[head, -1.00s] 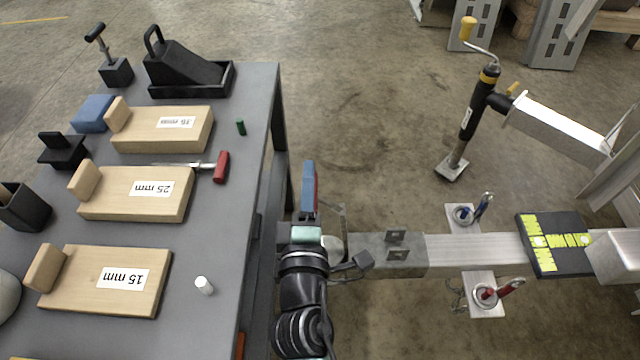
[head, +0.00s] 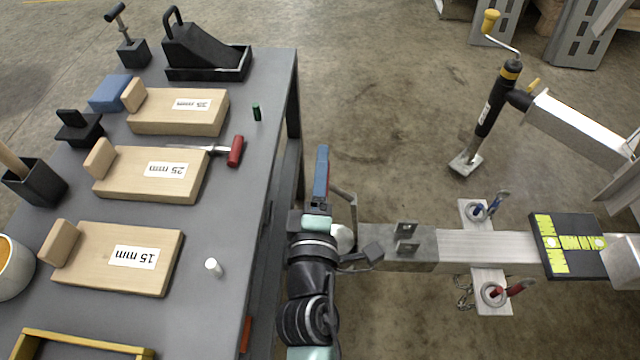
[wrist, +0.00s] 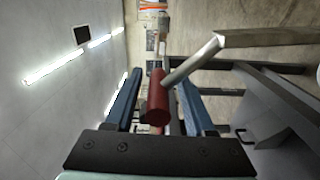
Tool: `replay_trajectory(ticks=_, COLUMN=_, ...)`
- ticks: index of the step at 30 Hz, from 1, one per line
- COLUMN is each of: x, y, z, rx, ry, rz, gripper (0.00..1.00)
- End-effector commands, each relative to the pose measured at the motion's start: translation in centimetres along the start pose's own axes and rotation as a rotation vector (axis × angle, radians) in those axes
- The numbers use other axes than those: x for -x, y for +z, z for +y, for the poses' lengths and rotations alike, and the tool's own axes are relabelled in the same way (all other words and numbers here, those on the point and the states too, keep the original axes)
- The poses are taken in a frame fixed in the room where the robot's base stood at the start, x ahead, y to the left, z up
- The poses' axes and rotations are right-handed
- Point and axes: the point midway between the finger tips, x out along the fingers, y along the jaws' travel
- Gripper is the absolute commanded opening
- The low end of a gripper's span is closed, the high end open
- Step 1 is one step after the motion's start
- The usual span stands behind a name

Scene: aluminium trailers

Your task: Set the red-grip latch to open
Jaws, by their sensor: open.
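The latch's red grip (wrist: 158,96) is a red cylinder in the wrist view, on a pale metal bar (wrist: 192,62) that runs up to the right. It sits between the two blue fingers of my gripper (wrist: 160,92), with a visible gap to the right finger; contact on the left is unclear. My gripper is open. In the head view my gripper (head: 321,170) is beside the end of the trailer drawbar (head: 470,249), seen from above. The grip is mostly hidden by the gripper there, and the latch's setting cannot be read.
A grey workbench (head: 200,300) stands close on the left, with wooden blocks (head: 150,172) and a red-handled tool (head: 235,151). A jack (head: 490,110) stands at back right. Open floor lies between bench and jack.

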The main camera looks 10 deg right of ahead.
Motion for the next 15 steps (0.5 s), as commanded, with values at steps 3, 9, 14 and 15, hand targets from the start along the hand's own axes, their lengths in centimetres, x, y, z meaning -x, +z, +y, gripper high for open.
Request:
replay_trajectory(ticks=3, x=1.0, y=0.0, z=-0.1, rx=0.002, ry=-0.002, rz=0.000, gripper=0.55)
replay_trajectory(ticks=9, x=4.4, y=0.1, z=-0.3, rx=0.000, ry=-0.005, rz=-0.001, gripper=0.55)
replay_trajectory(ticks=14, x=7.3, y=0.1, z=-0.3, rx=0.000, ry=-0.005, rz=-0.002, gripper=0.55)
replay_trajectory(ticks=15, x=8.1, y=0.1, z=-0.3, rx=0.000, ry=-0.005, rz=-0.003, gripper=0.55)
